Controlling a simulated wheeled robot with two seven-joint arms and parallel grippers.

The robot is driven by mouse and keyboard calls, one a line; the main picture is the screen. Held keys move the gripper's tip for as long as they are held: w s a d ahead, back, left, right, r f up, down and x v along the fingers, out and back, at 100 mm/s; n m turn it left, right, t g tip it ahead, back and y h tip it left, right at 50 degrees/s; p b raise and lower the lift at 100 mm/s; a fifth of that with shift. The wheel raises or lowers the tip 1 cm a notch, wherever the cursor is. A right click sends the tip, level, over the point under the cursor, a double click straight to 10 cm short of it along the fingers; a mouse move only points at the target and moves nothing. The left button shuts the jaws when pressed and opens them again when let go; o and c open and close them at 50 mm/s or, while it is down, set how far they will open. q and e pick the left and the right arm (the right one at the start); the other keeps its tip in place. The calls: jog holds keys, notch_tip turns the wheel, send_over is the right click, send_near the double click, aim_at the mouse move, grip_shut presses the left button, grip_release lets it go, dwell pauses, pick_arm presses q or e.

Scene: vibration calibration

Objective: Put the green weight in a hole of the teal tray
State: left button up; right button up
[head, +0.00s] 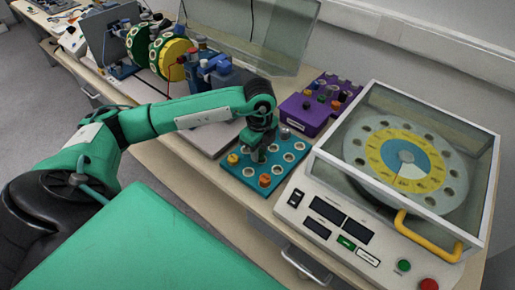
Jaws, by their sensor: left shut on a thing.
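The teal tray (286,171) lies on the bench, with pale-ringed holes. A yellow-orange weight (233,159) and an orange weight (265,181) sit in holes along its near side, and a grey weight (285,133) sits at its far corner. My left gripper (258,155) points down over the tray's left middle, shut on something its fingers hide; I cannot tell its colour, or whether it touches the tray. My right gripper is out of view.
A centrifuge-like machine (328,218) with a clear-lidded round rotor and a yellow handle (425,239) stands close on the right. Yellow-and-green wheel equipment (172,60) stands at the back left. The purple rack is close behind the tray.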

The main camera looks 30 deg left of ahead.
pick_arm(q)
jog(key=shift+f, duration=0.7)
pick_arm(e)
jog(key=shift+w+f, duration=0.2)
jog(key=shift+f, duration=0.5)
pick_arm(q)
jog(key=shift+r, duration=0.25)
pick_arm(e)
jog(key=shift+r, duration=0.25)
pick_arm(q)
jog(key=shift+d+r+p, duration=0.1)
jog(key=shift+r+p, duration=0.2)
jog(key=shift+r, duration=0.05)
jog(key=shift+w, duration=0.1)
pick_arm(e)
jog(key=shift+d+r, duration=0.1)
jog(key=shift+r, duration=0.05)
pick_arm(q)
jog(key=shift+d+r, duration=0.1)
jog(key=shift+r, duration=0.05)
jog(key=shift+w+d+r, duration=0.15)
jog(key=shift+w+d, duration=0.1)
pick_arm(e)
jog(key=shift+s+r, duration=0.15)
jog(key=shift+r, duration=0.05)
